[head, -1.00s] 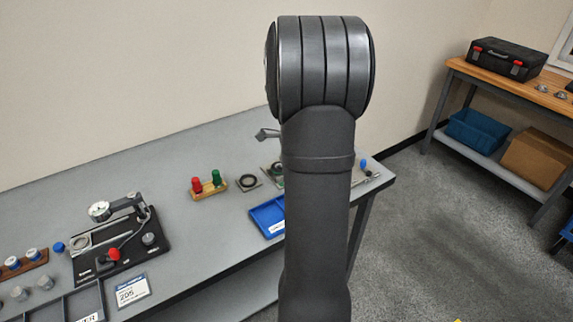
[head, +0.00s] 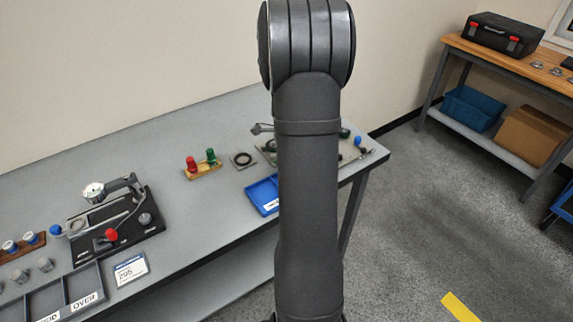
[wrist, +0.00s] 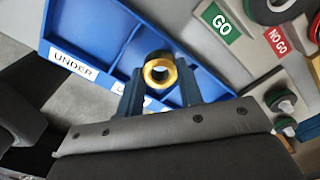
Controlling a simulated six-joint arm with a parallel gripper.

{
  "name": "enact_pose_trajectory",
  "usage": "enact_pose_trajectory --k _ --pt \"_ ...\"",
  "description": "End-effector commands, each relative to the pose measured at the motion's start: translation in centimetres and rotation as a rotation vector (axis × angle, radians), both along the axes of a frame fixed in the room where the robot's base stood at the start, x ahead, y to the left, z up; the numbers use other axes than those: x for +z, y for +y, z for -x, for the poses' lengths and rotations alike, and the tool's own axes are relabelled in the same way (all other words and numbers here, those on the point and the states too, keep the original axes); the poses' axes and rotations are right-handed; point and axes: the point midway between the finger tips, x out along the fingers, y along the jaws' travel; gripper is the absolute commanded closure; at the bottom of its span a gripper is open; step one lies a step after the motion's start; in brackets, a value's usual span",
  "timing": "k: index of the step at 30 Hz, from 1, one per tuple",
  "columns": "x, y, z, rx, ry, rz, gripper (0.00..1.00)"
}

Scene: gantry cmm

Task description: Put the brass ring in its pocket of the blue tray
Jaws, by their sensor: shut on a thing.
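The brass ring (wrist: 160,72) shows in the wrist view, held between the fingertips of my gripper (wrist: 161,80), which is shut on it. The ring is over the blue tray (wrist: 110,22), whose compartments lie behind and below it. The tray has an "UNDER" label on its left part and a second label mostly hidden by my gripper. How high the ring is above the tray I cannot tell. In the head view the blue tray (head: 262,194) is partly hidden by my arm, and the gripper and ring are hidden.
In the wrist view, green "GO" (wrist: 221,23) and red "NO GO" (wrist: 277,43) labels and several round parts lie right of the tray. In the head view, a stand with red and green plugs (head: 203,172) and a black gauge fixture (head: 113,228) stand further left on the grey bench.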

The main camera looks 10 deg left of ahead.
Motion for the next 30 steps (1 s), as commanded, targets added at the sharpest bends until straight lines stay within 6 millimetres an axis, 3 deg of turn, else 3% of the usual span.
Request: enact_pose_trajectory --k 30 --pt "-0.78 0.01 -0.03 0.000 -0.001 0.000 0.94"
